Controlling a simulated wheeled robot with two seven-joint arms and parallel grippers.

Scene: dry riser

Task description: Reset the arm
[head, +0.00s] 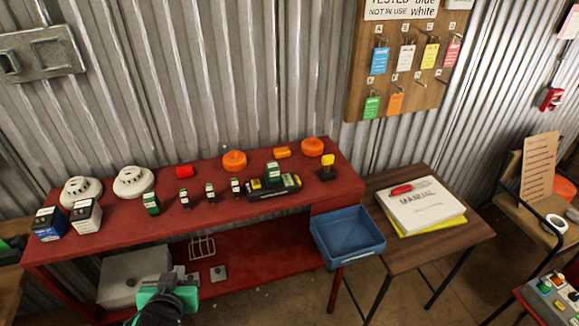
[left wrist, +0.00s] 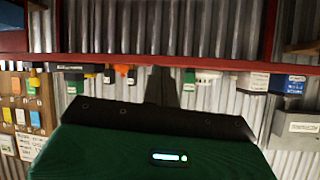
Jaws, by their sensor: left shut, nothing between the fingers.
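My left gripper (head: 178,277) is low in the head view, in front of the red bench (head: 262,201) and below its top. In the left wrist view, its fingers (left wrist: 162,82) are together with nothing between them, beyond the green wrist body. The gripper appears apart from the bench and the things on it. My right gripper is in neither view.
The bench top holds white detectors (head: 134,181), small green-and-black modules, orange caps (head: 234,161) and boxes. A blue tray (head: 348,236) sits at its right end. A grey box (head: 130,276) is below. A wooden table (head: 418,252) bears a manual (head: 418,207).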

